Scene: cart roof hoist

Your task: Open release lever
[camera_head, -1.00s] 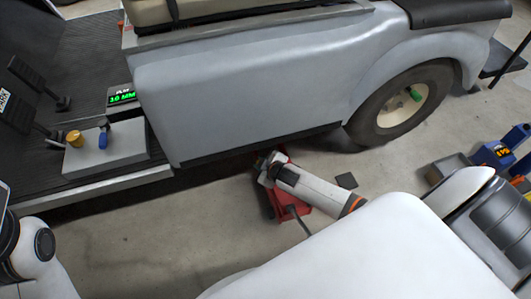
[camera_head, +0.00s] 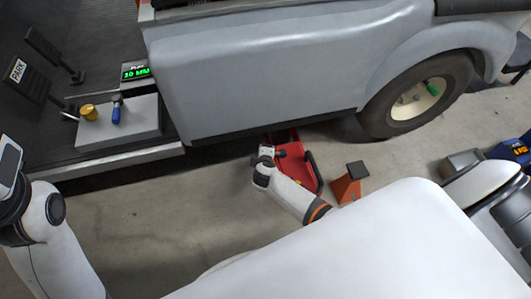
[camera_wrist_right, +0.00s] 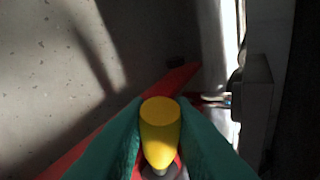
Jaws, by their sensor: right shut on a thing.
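In the right wrist view, my right gripper (camera_wrist_right: 159,128) has its two teal fingers closed around a yellow-tipped lever (camera_wrist_right: 160,112). The lever's lower end is partly hidden between the fingers. Red metal of the floor jack (camera_wrist_right: 178,80) shows behind it. In the head view, the red jack (camera_head: 292,160) lies on the floor beside the cart's lower edge, partly under it. My right arm reaches down to the jack's left side, and its fingers are hidden there. My left arm shows at the left edge, but its fingers are out of view.
The grey cart body (camera_head: 270,70) stands above the jack, with its wheel (camera_head: 415,100) to the right. An orange wedge with a dark top (camera_head: 347,186) is right of the jack.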

